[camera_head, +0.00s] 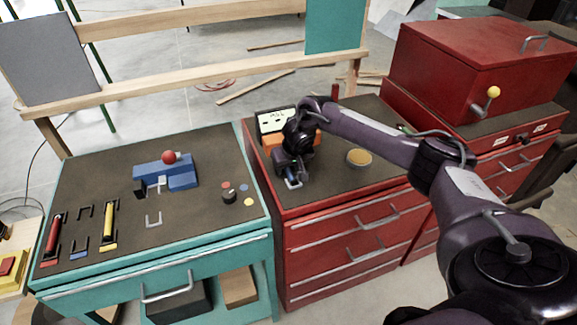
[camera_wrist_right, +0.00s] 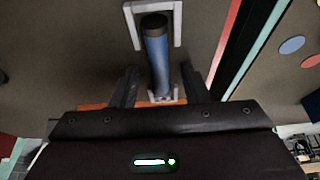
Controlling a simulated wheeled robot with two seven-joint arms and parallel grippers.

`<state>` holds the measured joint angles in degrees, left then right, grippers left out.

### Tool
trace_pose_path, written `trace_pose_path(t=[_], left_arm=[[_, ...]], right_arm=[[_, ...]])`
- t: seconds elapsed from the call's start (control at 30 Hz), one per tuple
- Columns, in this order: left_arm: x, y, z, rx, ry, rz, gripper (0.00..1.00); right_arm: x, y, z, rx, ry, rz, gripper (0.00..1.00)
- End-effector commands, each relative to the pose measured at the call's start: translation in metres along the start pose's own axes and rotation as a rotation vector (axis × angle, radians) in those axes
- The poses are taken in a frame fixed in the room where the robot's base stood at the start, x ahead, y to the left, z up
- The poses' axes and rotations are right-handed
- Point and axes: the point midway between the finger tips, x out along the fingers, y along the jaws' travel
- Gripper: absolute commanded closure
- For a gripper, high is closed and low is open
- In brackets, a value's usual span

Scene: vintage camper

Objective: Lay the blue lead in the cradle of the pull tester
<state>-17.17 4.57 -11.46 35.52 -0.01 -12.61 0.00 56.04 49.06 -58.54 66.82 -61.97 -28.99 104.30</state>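The blue lead (camera_wrist_right: 157,62), a blue cylinder with a dark end, lies between my right gripper's fingers in the right wrist view. It lines up with two pale U-shaped brackets, one at its upper end (camera_wrist_right: 175,25) and one at its lower end, which look like the cradle. I cannot tell if it rests fully in them. My right gripper (camera_wrist_right: 159,88) is open, with a gap on each side of the lead. In the head view the gripper (camera_head: 290,180) is low over the red cabinet, before the orange pull tester (camera_head: 270,140) with its white display. My left gripper is not in view.
The teal bench (camera_head: 200,215) at left holds a blue device (camera_head: 180,180) with a red ball, a red lead (camera_head: 53,232), a yellow lead (camera_head: 109,222) and an empty slot with a blue bracket (camera_head: 80,250). A round yellow-topped dish (camera_head: 359,157) stands right of my gripper.

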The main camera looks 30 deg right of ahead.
Motion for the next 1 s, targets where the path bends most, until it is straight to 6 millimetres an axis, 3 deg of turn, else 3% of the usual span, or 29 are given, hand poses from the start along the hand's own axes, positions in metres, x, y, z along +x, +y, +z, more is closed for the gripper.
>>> trace_pose_path(t=[0.27,0.7,1.0], left_arm=[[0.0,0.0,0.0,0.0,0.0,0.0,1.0],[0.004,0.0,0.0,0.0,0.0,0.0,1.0],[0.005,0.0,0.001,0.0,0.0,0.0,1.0]], right_arm=[[-0.003,-0.001,0.0,0.0,0.0,-0.002,0.58],[-0.067,0.0,0.0,-0.001,0.002,-0.002,0.58],[-0.077,-0.001,0.001,-0.004,0.0,-0.002,0.58]])
